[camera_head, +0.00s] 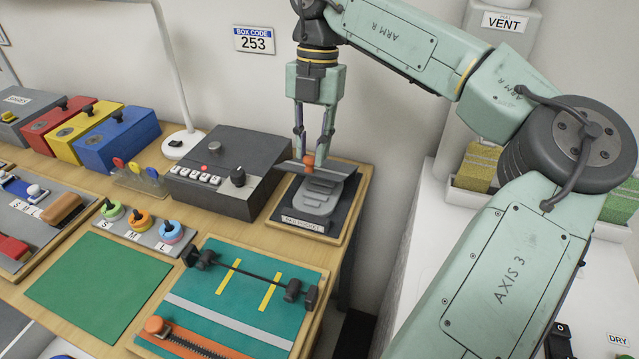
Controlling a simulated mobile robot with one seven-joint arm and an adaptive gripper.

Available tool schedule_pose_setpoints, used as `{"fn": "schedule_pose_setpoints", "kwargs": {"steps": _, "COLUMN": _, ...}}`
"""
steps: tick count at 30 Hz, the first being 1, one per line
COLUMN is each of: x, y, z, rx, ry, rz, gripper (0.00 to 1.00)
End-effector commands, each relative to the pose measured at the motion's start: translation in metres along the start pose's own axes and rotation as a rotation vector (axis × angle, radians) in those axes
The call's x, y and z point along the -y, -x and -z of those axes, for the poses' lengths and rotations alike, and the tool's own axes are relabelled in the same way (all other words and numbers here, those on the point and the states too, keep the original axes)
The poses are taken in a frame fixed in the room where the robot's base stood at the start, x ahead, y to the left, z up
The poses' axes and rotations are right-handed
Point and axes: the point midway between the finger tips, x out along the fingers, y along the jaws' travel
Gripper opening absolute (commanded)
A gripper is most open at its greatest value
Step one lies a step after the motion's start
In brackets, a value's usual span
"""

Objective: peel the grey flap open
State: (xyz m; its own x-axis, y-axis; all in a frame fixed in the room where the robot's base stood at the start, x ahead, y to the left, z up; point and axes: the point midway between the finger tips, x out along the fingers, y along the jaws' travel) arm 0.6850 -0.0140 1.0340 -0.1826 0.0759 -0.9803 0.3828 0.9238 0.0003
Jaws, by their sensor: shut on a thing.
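The grey flap (335,172) is at the back right corner of the wooden table, over a grey stepped pad (312,203) on a dark, wood-edged board. It shows as a narrow grey strip, raised above the pad, with a small orange-red tab (309,161) at its edge. My gripper (312,157) points straight down from above, with its two fingers shut on the tab. The fingertips partly hide the flap's back edge, so its exact angle is hard to tell. A white label (303,224) is on the board's front edge.
A dark control box (226,170) with a knob stands close left of the board. In front lies a teal board (240,290) with a black bar across it. A white lamp (182,145) stands behind left. A gap separates the table from the white surface at right.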

Motion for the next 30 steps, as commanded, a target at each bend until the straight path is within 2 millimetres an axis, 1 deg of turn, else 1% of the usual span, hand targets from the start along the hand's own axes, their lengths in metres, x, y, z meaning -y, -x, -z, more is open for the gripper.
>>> {"fn": "schedule_pose_setpoints", "kwargs": {"steps": 8, "x": 0.0, "y": 0.001, "z": -0.001, "rx": 0.001, "ry": -0.002, "rz": 0.001, "gripper": 0.07}}
{"fn": "schedule_pose_setpoints", "kwargs": {"steps": 21, "x": 0.0, "y": 0.023, "z": -0.015, "rx": 0.002, "ry": -0.002, "rz": 0.001, "gripper": 0.07}}
{"fn": "schedule_pose_setpoints", "kwargs": {"steps": 30, "x": 0.001, "y": 0.026, "z": -0.017, "rx": 0.001, "ry": -0.002, "rz": 0.001, "gripper": 0.07}}
